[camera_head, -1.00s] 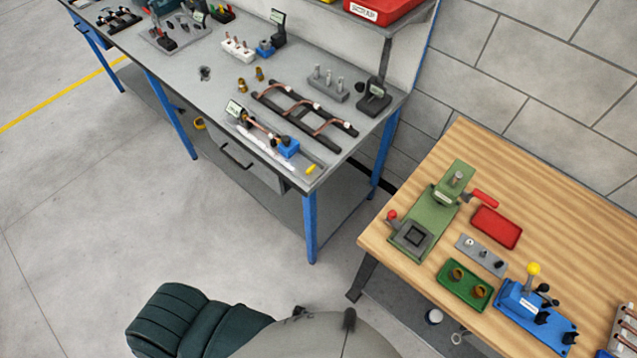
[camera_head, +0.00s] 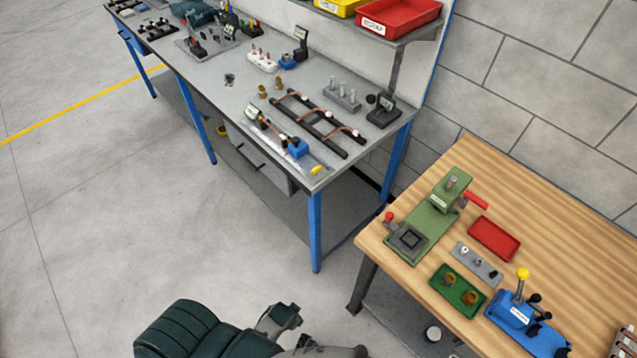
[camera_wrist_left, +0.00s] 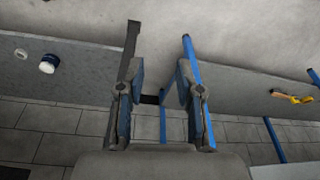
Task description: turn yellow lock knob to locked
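Two yellow parts could be the lock knob, and I cannot tell which is meant. A small yellow knob (camera_head: 316,171) sits at the near right end of a tube fixture (camera_head: 285,143) on the grey bench. A yellow ball (camera_head: 522,274) tops the lever of a blue device (camera_head: 516,312) on the wooden table. My left gripper (camera_wrist_left: 160,92) is open in the left wrist view, with nothing between its fingers. It is away from both yellow parts. My right gripper is not in view.
The grey bench (camera_head: 235,115) holds a dark rack with copper tubes (camera_head: 318,124). The wooden table (camera_head: 590,235) holds a green press (camera_head: 430,222), a red tray (camera_head: 494,239) and a green tray (camera_head: 457,291). Open floor (camera_head: 110,230) lies left and in front.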

